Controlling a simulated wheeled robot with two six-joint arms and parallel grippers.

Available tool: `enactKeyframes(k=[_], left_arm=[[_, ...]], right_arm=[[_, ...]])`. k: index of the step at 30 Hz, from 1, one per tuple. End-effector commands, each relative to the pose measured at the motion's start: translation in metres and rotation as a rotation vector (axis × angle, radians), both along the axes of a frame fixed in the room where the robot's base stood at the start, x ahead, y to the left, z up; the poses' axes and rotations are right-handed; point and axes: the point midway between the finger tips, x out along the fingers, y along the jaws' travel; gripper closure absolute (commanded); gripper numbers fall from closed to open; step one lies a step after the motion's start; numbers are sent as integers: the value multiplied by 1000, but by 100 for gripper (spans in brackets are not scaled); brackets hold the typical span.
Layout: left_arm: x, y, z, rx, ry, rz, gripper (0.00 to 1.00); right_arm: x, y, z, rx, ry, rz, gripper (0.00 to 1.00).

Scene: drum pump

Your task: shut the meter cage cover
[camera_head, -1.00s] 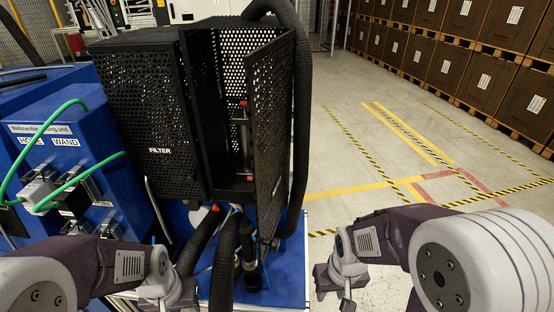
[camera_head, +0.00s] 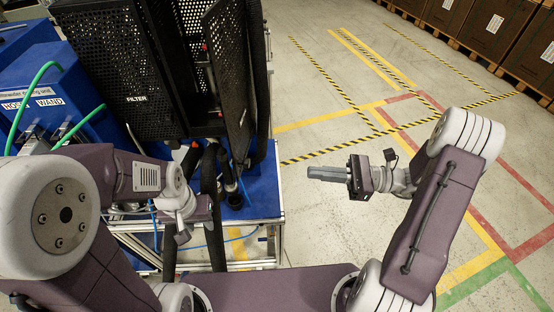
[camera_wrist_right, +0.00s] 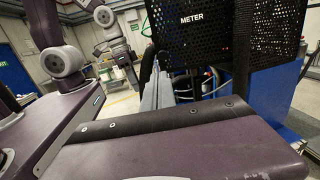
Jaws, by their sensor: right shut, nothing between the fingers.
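The meter cage (camera_head: 190,12) is black perforated metal, right of the filter cage (camera_head: 110,65). Its cover (camera_head: 228,75) is a perforated panel standing ajar, swung out toward me, with a gap on its left showing the dark inside and small red parts. The right wrist view shows a perforated panel marked METER (camera_wrist_right: 192,20). My right gripper (camera_head: 312,173) is shut and empty, pointing left over the floor, right of the cover and apart from it. My left gripper (camera_head: 182,238) hangs by the hoses at the front of the blue base; its fingers are not clear.
Black hoses (camera_head: 209,200) rise in front of the cages, and a thick hose (camera_head: 261,80) runs behind the cover. A blue base (camera_head: 262,195) on a metal frame carries the cages. Blue boxes with green hoses stand left. The floor to the right is free; brown boxes stand beyond.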

Motion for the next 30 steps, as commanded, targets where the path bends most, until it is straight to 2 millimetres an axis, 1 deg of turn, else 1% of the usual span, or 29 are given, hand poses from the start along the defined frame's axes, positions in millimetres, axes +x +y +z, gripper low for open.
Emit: enactKeyframes(k=[1,3,5,8,11,18,22,24,27,30], left_arm=[[0,0,4,0,0,0,63],[0,0,3,0,0,0,63],[0,0,2,0,0,0,63],[0,0,6,0,0,0,63],[0,0,14,0,0,0,63],[0,0,36,0,0,0,63],[0,0,47,0,0,0,63],[0,0,55,0,0,0,63],[0,0,61,0,0,0,63],[0,0,63,0,0,0,63]], right_arm=[[0,-6,3,5,7,-20,100],[1,-8,2,3,5,-26,100],[0,-7,1,2,5,-24,100],[2,1,3,2,5,-22,100],[4,17,6,2,8,-18,100],[13,70,9,0,8,-15,100],[17,96,10,-1,7,-15,100],[20,108,12,0,6,-16,100],[22,121,11,-1,6,-17,100],[24,128,9,-1,5,-19,100]])
